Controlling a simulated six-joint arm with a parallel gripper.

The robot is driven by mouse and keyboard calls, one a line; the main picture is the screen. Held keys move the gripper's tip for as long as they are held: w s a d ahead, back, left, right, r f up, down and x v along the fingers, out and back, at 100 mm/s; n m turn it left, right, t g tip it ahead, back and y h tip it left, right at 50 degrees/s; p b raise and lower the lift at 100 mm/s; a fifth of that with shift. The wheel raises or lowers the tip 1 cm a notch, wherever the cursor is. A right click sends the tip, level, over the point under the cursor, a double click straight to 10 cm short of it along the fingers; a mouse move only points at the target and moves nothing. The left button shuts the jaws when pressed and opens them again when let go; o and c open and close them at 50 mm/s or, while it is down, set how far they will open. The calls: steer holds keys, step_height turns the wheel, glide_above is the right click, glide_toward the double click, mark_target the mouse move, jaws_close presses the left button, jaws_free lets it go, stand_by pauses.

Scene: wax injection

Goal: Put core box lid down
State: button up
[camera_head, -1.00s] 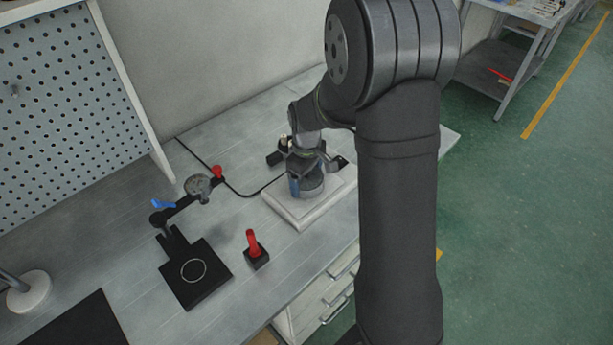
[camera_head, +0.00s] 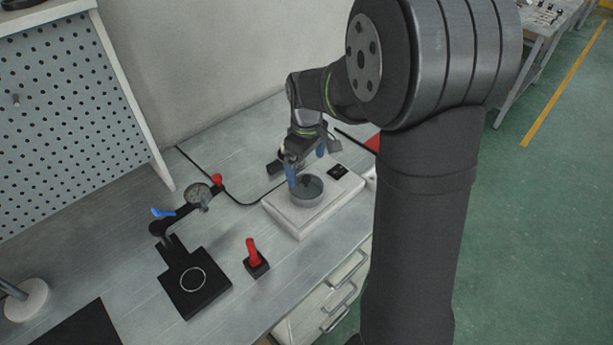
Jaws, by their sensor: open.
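A grey round piece (camera_head: 307,191) sits on top of a white flat device (camera_head: 305,225) with a small dark panel (camera_head: 338,171). The piece looks like the core box or its lid; I cannot tell which from this view. My gripper (camera_head: 306,168) is open, with blue fingertips. It is just above and behind the round piece, with one finger overlapping the piece's left rim in the picture. I cannot tell whether that finger touches it.
Left of the white device stand a small red-handled item (camera_head: 253,252) and a black stand (camera_head: 195,282) with a dial gauge (camera_head: 199,194). A black cable (camera_head: 232,197) runs behind. A perforated panel (camera_head: 70,100) is at the left. Bare table lies between.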

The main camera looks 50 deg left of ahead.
mark_target(307, 178)
steer(key=shift+r, duration=1.55)
steer(key=shift+f, duration=0.1)
steer(key=shift+f, duration=4.1)
steer(key=shift+f, duration=0.1)
